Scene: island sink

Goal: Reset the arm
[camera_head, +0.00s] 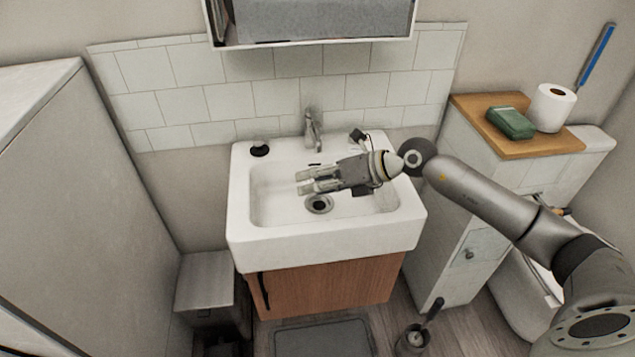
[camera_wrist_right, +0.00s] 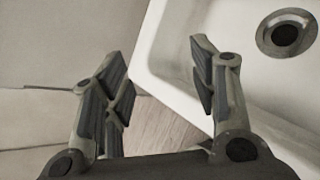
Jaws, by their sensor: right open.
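My right gripper (camera_head: 305,182) reaches in from the right and hangs over the white sink basin, pointing left, in the head view. Its fingers are apart with nothing between them. In the right wrist view the same gripper (camera_wrist_right: 158,85) is spread open, with the sink's rim (camera_wrist_right: 152,70) and the floor behind its fingers. The white sink (camera_head: 330,240) has a drain (camera_head: 319,204) just below the fingers in the picture and a faucet (camera_head: 312,130) at the back. My left gripper is not in view.
A wooden-topped cabinet (camera_head: 475,112) at the right bears a green box (camera_head: 510,123) and a toilet paper roll (camera_head: 552,107). A small black item (camera_head: 259,149) sits on the sink's back left corner. A mirror cabinet (camera_head: 310,43) hangs above. A large pale panel (camera_head: 80,190) stands at the left.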

